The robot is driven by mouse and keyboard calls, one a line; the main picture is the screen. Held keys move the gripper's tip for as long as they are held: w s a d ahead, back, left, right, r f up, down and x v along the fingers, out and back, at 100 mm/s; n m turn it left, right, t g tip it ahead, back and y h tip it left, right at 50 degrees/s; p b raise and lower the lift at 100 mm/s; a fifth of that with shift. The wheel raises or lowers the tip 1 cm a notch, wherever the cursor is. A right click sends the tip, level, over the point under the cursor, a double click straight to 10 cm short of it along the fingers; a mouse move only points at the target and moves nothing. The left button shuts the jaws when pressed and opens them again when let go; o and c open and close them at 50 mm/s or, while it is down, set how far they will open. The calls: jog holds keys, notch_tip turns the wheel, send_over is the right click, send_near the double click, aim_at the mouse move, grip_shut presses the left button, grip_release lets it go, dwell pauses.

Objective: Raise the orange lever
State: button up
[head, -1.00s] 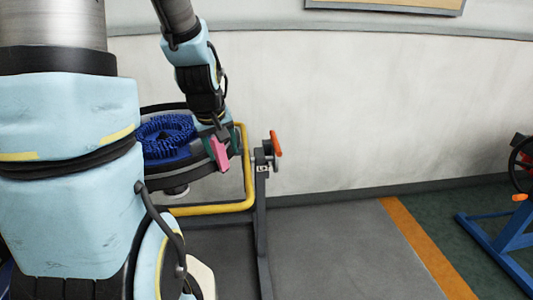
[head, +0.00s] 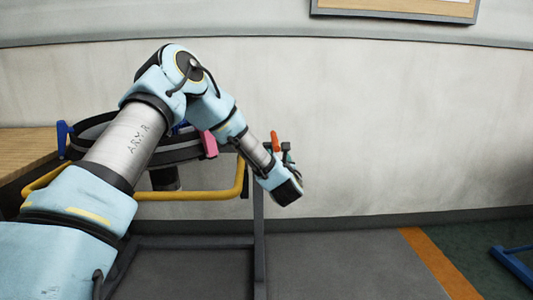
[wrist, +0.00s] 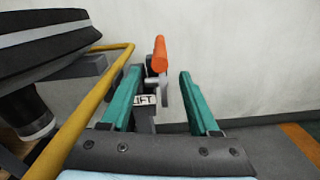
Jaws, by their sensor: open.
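The orange lever (head: 275,141) stands at the top right of the dark frame post in the head view, partly hidden by my arm. In the wrist view the lever (wrist: 160,55) rises nearly upright, and its grey arm runs down beside a white label (wrist: 146,100) that reads "IFT", its left end hidden by a finger. My gripper (wrist: 160,74) is open, with one green finger on each side of the lever in the picture. I see no contact. In the head view my gripper (head: 289,156) is mostly hidden behind my wrist.
A yellow bent bar (head: 190,195) runs around the round black tank (head: 90,127), left of the lever; the bar (wrist: 95,103) passes close to the left finger. A pink part (head: 209,144) sits on the tank rim.

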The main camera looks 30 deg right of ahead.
aim_at(276, 144)
jog(key=p+x, duration=0.1)
jog(key=x, duration=0.9)
jog(key=shift+w, duration=0.2)
grip_shut()
dwell(1.1)
